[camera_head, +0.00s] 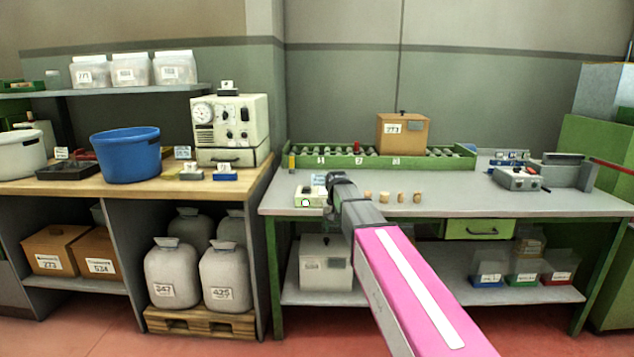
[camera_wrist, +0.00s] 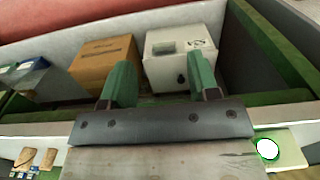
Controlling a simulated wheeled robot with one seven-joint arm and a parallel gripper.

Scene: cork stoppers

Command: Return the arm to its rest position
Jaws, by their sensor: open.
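My arm, with its pink link, reaches across the head view to the front edge of the grey workbench (camera_head: 540,205). My gripper (camera_wrist: 161,75) shows in the wrist view as two green fingers set well apart, with nothing between them. In the head view its fingers are hidden behind my dark wrist. Several cork stoppers (camera_head: 401,197) stand in a row on the bench just right of my wrist. Two of them also show at the lower left of the wrist view (camera_wrist: 26,158).
A pale device with a round white button (camera_head: 306,202) sits left of my wrist. A roller track (camera_head: 300,162) with a cardboard box (camera_head: 402,133) lies behind. Below the bench are a white box (camera_head: 325,262) and a drawer (camera_head: 480,229). A grey device (camera_head: 517,179) is at right.

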